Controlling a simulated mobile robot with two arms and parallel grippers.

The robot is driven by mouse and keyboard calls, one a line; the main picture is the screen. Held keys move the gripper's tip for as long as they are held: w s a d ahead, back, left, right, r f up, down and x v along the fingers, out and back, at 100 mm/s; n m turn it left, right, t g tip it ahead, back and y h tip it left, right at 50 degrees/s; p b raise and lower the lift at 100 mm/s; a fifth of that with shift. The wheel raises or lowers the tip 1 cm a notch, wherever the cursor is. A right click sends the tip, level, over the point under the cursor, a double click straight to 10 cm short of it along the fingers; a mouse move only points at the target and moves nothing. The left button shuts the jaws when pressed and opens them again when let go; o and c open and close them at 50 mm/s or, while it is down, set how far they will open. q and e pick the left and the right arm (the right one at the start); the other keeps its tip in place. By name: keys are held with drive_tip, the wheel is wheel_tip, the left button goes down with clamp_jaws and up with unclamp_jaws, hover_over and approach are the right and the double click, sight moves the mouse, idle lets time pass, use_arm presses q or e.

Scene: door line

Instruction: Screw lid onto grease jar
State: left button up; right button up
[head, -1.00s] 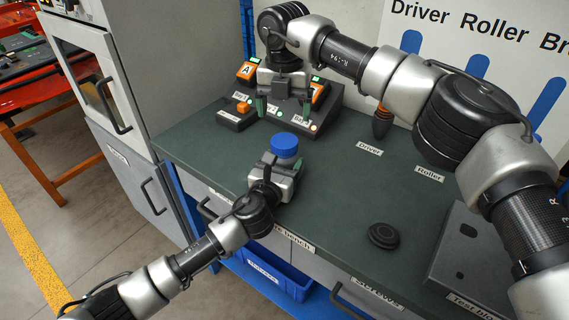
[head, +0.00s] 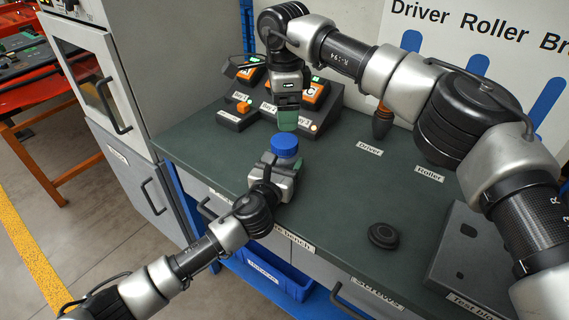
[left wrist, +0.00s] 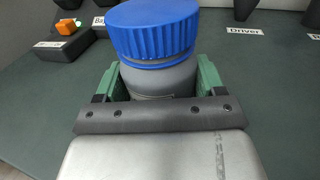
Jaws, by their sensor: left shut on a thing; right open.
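The grey grease jar (left wrist: 158,82) stands upright in my left gripper (head: 275,168), whose green fingers are shut on its two sides. The blue ribbed lid (head: 285,145) sits on top of the jar; it also fills the upper part of the left wrist view (left wrist: 153,32). How tightly the lid is threaded I cannot tell. My right gripper (head: 288,123) is open, pointing down just above the lid and apart from it. I see its fingers edge-on, one hiding the other. It does not show in the left wrist view.
Behind the lid stands a dark sloped bay rack (head: 262,118) with orange items. A driver (head: 382,122) stands at the back wall. A black round part (head: 382,235) lies front right, near a grey test block (head: 470,262). The middle of the green bench (head: 335,190) is clear.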

sight(284, 140)
drive_tip(key=n, duration=0.9)
drive_tip(key=shift+n, duration=0.4)
drive_tip(key=n, duration=0.3)
drive_tip(key=shift+n, duration=0.3)
drive_tip(key=n, duration=0.4)
drive_tip(key=shift+n, duration=0.4)
drive_tip(key=shift+f, duration=4.05)
